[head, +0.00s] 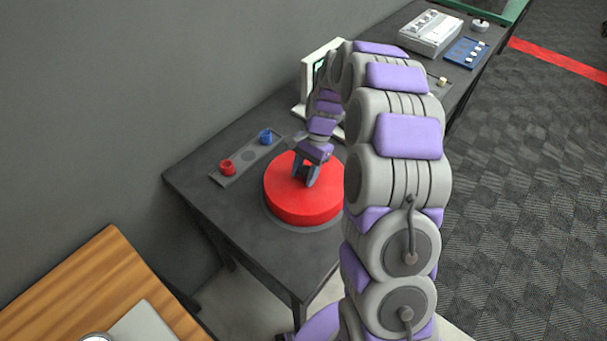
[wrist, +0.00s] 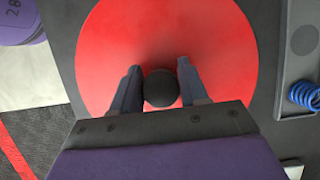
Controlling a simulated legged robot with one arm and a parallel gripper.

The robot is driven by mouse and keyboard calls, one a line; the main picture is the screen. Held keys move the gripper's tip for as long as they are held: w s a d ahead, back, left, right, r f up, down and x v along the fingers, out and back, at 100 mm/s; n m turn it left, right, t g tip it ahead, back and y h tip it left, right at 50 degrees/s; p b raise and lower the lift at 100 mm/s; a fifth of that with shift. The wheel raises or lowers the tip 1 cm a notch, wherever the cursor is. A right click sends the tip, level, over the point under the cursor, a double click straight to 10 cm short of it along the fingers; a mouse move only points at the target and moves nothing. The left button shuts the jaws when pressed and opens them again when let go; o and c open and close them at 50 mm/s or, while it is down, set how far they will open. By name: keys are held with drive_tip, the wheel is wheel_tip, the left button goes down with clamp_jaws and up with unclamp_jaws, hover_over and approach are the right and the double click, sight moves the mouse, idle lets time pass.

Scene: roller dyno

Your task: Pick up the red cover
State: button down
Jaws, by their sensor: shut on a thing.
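The red cover (head: 317,208) is a thick round disc lying on the dark table (head: 205,190) in the head view. It fills the middle of the wrist view (wrist: 168,38), with a black round knob (wrist: 161,88) at its centre. My gripper (head: 306,176) is over the cover, its fingers pointing down. In the wrist view my gripper (wrist: 160,85) has one finger on each side of the knob and is shut on it. A grey rim shows under the cover's front edge in the head view. My arm hides part of the table to the right.
A grey tray with a red piece (head: 227,167) and a blue piece (head: 266,137) lies left of the cover. A white-framed stand (head: 307,85) is behind it. A grey device (head: 430,32) and a blue panel (head: 466,51) sit farther back. A wooden table (head: 85,290) is front left.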

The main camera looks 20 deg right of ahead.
drive_tip(key=v, duration=0.2)
drive_tip(key=s+p+v, duration=0.1)
drive_tip(key=v, duration=0.1)
drive_tip(key=shift+w+d, duration=0.1)
drive_tip(key=d+r+p, duration=0.1)
drive_tip(key=d+p, duration=0.2)
drive_tip(key=d, duration=1.2)
wheel_tip(320, 180, up, 10)
drive_tip(key=p, duration=0.4)
drive_tip(key=shift+s, duration=0.5)
drive_tip(key=shift+f, duration=0.15)
